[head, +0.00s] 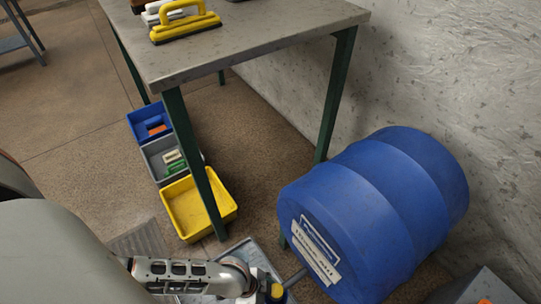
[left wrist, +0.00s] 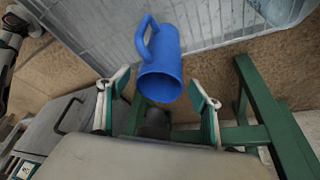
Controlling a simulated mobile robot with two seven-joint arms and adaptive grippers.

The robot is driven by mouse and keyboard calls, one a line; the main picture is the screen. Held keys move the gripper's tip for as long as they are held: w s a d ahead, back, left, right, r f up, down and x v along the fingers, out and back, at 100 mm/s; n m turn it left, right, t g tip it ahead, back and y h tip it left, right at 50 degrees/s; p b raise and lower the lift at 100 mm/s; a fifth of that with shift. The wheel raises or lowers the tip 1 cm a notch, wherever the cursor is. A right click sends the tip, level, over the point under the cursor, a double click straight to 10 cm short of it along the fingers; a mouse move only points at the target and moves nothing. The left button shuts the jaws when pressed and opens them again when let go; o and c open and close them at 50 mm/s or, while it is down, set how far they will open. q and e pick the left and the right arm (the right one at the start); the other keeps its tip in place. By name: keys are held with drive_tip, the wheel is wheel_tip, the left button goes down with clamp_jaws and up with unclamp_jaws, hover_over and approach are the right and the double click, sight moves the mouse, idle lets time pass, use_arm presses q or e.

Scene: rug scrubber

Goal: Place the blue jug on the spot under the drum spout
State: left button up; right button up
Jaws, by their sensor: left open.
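The blue jug (left wrist: 162,62) shows in the left wrist view, its open mouth facing my camera and its handle to the upper left. It appears against a wire-mesh panel. My left gripper (left wrist: 160,80) is open, with one finger on each side of the jug's mouth in the picture; no contact is visible. The blue drum (head: 385,205) lies on its side at the right of the head view, with a white label on its near end. My right gripper is in neither view.
A grey table (head: 235,45) on green legs holds a yellow-handled tool (head: 185,22). Blue, grey and yellow bins (head: 200,205) stand on the floor beneath. A rough wall (head: 420,75) is behind the drum. Green framing (left wrist: 270,120) is right of the gripper.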

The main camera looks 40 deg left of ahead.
use_arm(q)
drive_tip(key=p+v, duration=0.5)
drive_tip(key=v, duration=0.7)
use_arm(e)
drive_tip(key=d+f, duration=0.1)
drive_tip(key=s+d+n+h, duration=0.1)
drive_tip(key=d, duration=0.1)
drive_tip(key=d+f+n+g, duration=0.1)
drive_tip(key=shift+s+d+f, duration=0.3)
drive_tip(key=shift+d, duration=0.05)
use_arm(q)
drive_tip(key=shift+d, duration=0.15)
